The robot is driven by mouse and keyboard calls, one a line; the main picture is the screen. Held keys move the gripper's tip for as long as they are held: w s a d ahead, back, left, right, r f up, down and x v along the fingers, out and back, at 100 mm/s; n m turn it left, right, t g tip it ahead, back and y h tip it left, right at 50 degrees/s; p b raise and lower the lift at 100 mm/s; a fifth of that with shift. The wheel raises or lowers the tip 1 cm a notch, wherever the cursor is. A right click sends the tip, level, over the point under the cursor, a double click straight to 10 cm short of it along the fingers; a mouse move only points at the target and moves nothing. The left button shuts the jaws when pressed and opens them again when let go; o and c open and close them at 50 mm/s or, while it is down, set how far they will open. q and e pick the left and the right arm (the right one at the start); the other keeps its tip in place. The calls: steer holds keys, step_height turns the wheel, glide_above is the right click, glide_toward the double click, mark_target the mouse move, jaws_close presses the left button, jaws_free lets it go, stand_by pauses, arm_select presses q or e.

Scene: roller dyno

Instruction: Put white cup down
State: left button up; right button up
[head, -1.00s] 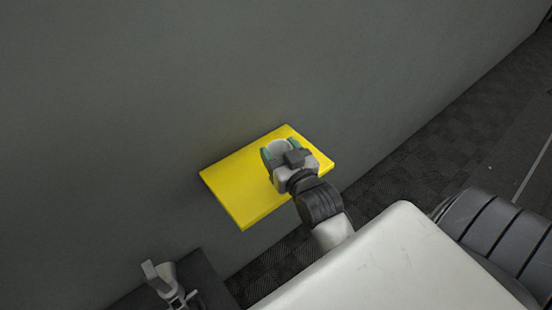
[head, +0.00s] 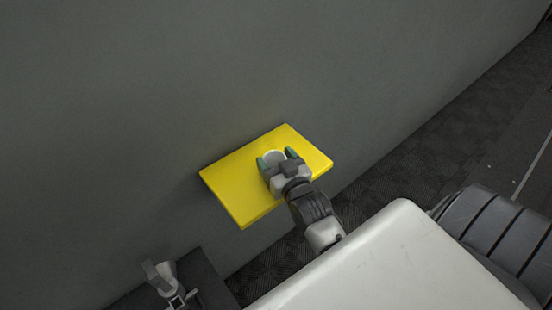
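A white cup (head: 274,156) is at the middle of the yellow shelf (head: 235,194), seen from above with its round rim showing. My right gripper (head: 275,158) reaches in from the lower right. Its two green-tipped fingers stand on either side of the cup. I cannot tell whether they press on it or stand slightly apart. The cup's base is hidden, so I cannot tell whether it touches the shelf. A grey and white part at the lower left looks like my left gripper (head: 160,276); the state of its fingers is unclear.
The yellow shelf is fixed against a grey wall (head: 130,110). Its left and right parts are bare. A dark box-like surface (head: 212,280) is at the lower left. Dark textured floor (head: 395,165) shows below and to the right.

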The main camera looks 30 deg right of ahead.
steer(key=shift+o, duration=1.1)
